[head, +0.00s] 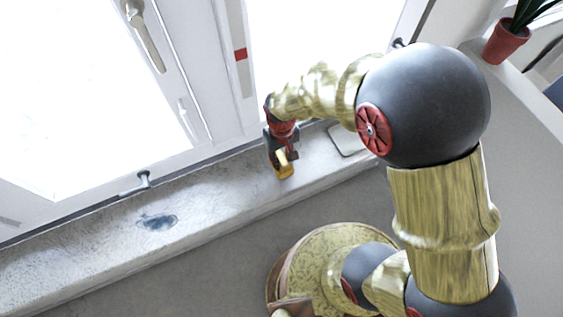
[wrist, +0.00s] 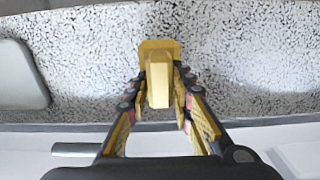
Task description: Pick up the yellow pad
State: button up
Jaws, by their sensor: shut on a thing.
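The yellow pad (wrist: 158,80) is a small yellow block with a wider flat end, seen in the middle of the wrist view. My gripper (wrist: 160,98) has its two fingers on either side of the pad and is shut on it. In the head view my gripper (head: 283,158) points down at the stone window sill, and the yellow pad (head: 285,171) shows at its tip near the sill's front edge. I cannot tell whether the pad touches the sill. Part of the pad is hidden between the fingers.
A pale flat rounded object (head: 347,139) lies on the sill (head: 215,190) to the right of my gripper. A dark bluish patch (head: 157,222) marks the sill at left. The window frame (head: 215,80) rises behind. A potted plant (head: 503,42) stands at upper right.

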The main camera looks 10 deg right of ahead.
aim_at(281, 159)
grip_shut()
jog(key=shift+r, duration=0.1)
jog(key=shift+r, duration=0.2)
jog(key=r, duration=0.3)
jog(key=shift+s+a+r+p, duration=0.15)
jog(key=shift+s+p, duration=0.05)
jog(key=shift+p, duration=0.1)
jog(key=s+a+r+p, duration=0.1)
jog(key=s+a+r, duration=0.4)
jog(key=s+r, duration=0.4)
jog(key=shift+s+a, duration=0.15)
jog(key=shift+s, duration=1.6)
